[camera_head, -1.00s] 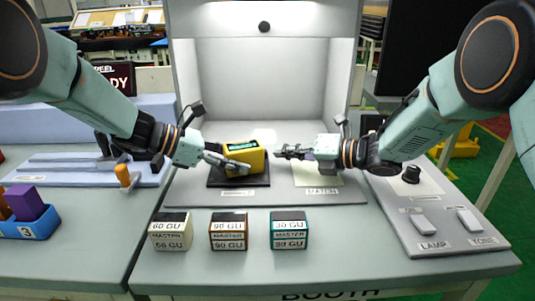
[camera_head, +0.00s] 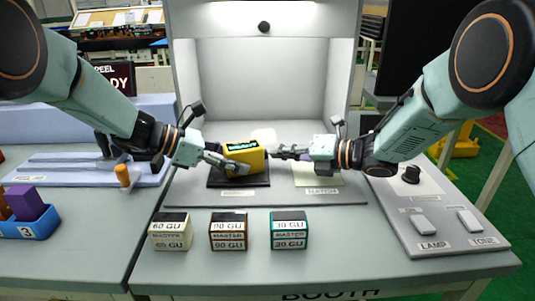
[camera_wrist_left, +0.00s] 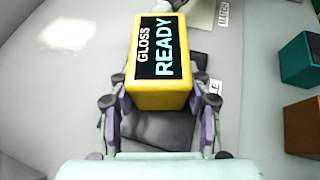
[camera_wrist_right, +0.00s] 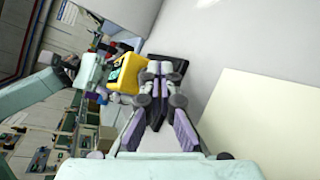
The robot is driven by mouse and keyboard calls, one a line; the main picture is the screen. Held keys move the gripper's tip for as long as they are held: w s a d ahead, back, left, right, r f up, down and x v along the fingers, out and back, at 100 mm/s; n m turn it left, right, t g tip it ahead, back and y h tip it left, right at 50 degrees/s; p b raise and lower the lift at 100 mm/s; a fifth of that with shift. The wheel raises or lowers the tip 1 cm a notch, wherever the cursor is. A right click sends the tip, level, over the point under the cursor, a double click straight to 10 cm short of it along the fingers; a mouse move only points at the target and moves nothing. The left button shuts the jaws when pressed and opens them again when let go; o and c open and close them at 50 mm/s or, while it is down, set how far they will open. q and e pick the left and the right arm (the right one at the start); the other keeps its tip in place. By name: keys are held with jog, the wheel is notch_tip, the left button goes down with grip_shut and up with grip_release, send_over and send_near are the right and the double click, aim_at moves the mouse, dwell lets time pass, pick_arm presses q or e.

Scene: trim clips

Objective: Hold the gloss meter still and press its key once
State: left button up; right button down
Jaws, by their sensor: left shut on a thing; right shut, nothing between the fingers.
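The gloss meter is a yellow block (camera_head: 243,158) with a dark display on top, on a dark pad (camera_head: 239,181) in the booth. In the left wrist view its display reads "GLOSS READY" (camera_wrist_left: 160,48). My left gripper (camera_head: 234,165) is shut on the meter, one finger along each side. My right gripper (camera_head: 272,153) is shut and empty, its tips close to the meter's right side. In the right wrist view the closed fingers (camera_wrist_right: 160,70) are beside the yellow meter (camera_wrist_right: 127,73); I cannot tell whether they touch. I cannot make out the key.
White (camera_head: 171,232), brown (camera_head: 228,231) and teal (camera_head: 289,230) gloss blocks stand at the front of the table. A pale MATCH sheet (camera_head: 318,178) lies right of the pad. A panel with LAMP and TONE switches (camera_head: 440,218) is at the right, a blue bin (camera_head: 30,227) at the left.

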jog(key=shift+s+a, duration=0.15)
jog(key=shift+a, duration=0.35)
dwell(0.7)
jog(key=shift+d, duration=0.1)
jog(key=shift+w+d, duration=0.25)
jog(key=shift+d, duration=0.6)
jog(key=shift+w+d, duration=0.25)
jog(key=shift+d, duration=0.55)
jog(key=shift+w+d, duration=0.2)
jog(key=shift+d, duration=0.6)
jog(key=shift+w+d, duration=0.25)
jog(key=shift+d, duration=0.55)
pick_arm(q)
jog(key=o, duration=0.9)
jog(key=shift+o, duration=0.2)
